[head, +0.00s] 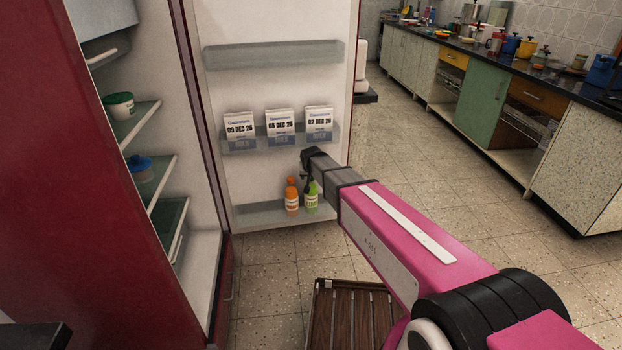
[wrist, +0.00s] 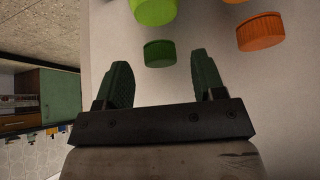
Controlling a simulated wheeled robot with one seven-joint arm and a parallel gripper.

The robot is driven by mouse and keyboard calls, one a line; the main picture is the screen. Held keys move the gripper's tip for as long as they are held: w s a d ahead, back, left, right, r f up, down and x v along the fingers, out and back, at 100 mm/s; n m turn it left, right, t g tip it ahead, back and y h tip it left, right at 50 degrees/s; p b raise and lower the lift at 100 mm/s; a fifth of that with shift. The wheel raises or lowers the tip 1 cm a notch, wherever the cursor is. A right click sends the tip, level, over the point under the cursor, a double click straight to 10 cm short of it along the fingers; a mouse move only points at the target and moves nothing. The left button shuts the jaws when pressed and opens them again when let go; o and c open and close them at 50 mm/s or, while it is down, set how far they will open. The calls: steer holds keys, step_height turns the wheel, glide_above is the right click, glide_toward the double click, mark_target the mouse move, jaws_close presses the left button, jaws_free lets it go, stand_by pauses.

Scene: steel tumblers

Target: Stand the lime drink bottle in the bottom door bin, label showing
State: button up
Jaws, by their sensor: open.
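The lime drink bottle (head: 311,199) stands upright in the bottom door bin (head: 258,216) of the open fridge door, its lettered label facing the head camera. Its green cap (wrist: 160,53) and part of its lime body (wrist: 153,10) show in the wrist view. My gripper (head: 307,181) is at the top of this bottle, partly hidden by my own arm. In the wrist view its two green fingers (wrist: 162,72) are open and apart, with the cap just beyond and between their tips. I see no contact between the fingers and the cap.
An orange bottle (head: 291,197) stands upright close left of the lime one; its orange cap (wrist: 261,31) is outside the fingers. Several white cartons (head: 281,127) fill the middle bin above. The top bin (head: 273,55) looks empty. A slatted wooden crate (head: 350,318) sits on the floor.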

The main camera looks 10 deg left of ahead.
steer(key=a+v, duration=0.1)
steer(key=v, duration=0.8)
steer(key=s+d+f+g, duration=0.2)
steer(key=s+d, duration=0.5)
steer(key=d, duration=0.3)
steer(key=s+d+f+m+g, duration=0.1)
steer(key=s+d+f+g, duration=0.1)
steer(key=s+d, duration=0.6)
steer(key=s+d+f+g, duration=0.2)
steer(key=s+d, duration=0.5)
steer(key=d, duration=0.6)
steer(key=shift+s+d+f+g+h, duration=0.3)
steer(key=shift+f+h, duration=0.1)
steer(key=shift+f, duration=0.15)
